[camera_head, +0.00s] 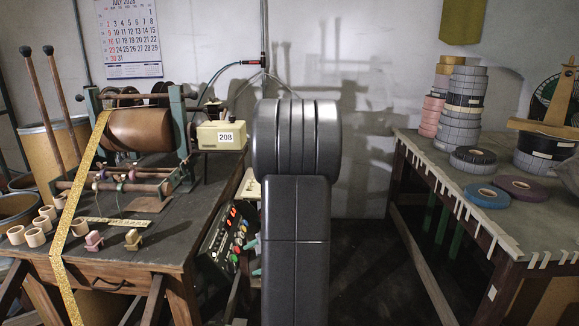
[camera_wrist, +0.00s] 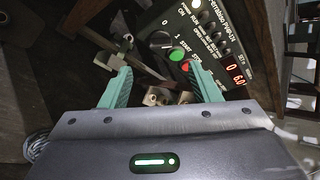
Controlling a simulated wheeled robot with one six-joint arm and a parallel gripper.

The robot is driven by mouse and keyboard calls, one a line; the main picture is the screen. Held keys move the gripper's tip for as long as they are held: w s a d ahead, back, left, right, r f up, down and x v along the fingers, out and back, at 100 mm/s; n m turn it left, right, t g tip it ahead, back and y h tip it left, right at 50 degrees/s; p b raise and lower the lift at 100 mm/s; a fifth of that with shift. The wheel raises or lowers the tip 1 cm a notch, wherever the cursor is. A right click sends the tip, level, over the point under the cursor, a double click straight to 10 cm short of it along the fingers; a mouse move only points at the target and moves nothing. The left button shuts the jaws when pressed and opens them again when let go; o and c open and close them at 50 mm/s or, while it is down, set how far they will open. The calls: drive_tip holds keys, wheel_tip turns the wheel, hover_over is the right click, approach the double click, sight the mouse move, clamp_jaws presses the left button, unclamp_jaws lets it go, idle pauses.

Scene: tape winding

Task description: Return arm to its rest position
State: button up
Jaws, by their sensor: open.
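My gripper (camera_wrist: 160,68) shows in the wrist view with its two teal fingers spread apart and nothing between them. Beyond the fingers is the control panel (camera_wrist: 218,38), with a green and a red button and a red digit display. In the head view my dark arm stands upright in the middle and hides most of the gripper. The same control panel (camera_head: 222,240) is just left of my arm, at the side of the left workbench. Whether the fingers touch anything is not clear.
The left bench (camera_head: 140,244) holds a winding machine with a brown roller (camera_head: 140,129), a yellow tape strip (camera_head: 68,220) and several small rings. The right table (camera_head: 440,160) holds stacked tape rolls (camera_head: 465,90). The floor (camera_head: 375,275) between them is partly clear.

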sight(235, 267)
drive_tip(key=b+x, duration=0.1)
drive_tip(key=x, duration=0.8)
drive_tip(key=shift+w, duration=0.1)
